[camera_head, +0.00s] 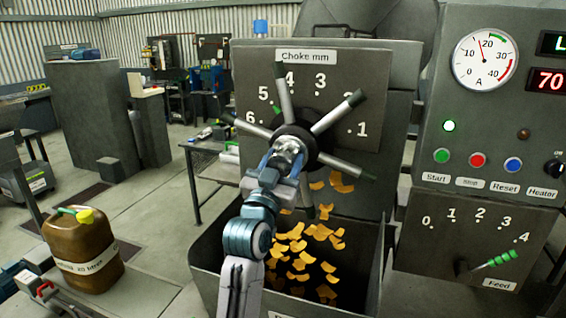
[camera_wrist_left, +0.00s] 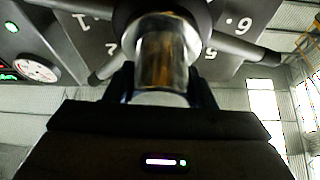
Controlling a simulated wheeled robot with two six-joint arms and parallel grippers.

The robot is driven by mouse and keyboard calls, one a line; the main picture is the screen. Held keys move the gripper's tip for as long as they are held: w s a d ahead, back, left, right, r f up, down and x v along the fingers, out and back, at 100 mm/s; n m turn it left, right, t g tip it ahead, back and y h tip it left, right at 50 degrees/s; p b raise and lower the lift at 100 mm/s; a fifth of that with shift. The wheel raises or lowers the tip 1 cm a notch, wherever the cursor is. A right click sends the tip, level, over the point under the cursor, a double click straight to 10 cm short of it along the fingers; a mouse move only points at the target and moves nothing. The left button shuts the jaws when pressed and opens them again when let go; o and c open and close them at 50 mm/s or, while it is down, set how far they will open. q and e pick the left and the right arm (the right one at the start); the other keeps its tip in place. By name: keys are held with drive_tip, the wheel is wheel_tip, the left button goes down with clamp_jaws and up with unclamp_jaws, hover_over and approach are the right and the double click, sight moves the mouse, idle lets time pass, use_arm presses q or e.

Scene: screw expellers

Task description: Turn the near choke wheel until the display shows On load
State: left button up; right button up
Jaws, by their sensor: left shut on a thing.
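The choke wheel (camera_head: 337,112) is dark with grey, dark-tipped spokes, mounted on a grey panel marked "Choke mm" (camera_head: 345,75) with numbers 1 to 6. A small green mark shows on the dial near 5. My left gripper (camera_head: 287,152) is shut on the wheel's shiny metal hub (camera_wrist_left: 165,50), with a dark finger on each side in the left wrist view (camera_wrist_left: 162,88). My arm hides part of the wheel. The display (camera_head: 553,43) is cut off by the right edge; only an "L" shows. My right gripper is out of view.
Yellow flakes (camera_head: 300,250) fall and lie in a dark bin (camera_head: 205,262) below the wheel. An ammeter (camera_head: 485,60) reads about 18, beside a red "70" readout (camera_head: 550,80). A feed lever (camera_head: 490,262) sits lower right. A brown jerrycan (camera_head: 80,250) stands at left.

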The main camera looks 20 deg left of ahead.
use_arm(q)
drive_tip(key=shift+m, duration=0.4)
drive_tip(key=m+h+b, duration=0.1)
drive_tip(key=m, duration=0.1)
drive_tip(key=shift+f+m+h, duration=0.1)
drive_tip(key=shift+m+h, duration=0.2)
drive_tip(key=m+h+b, duration=0.1)
drive_tip(key=m, duration=0.2)
drive_tip(key=shift+g, duration=0.4)
drive_tip(key=shift+m+h, duration=0.5)
drive_tip(key=shift+m, duration=0.4)
drive_tip(key=o, duration=1.4)
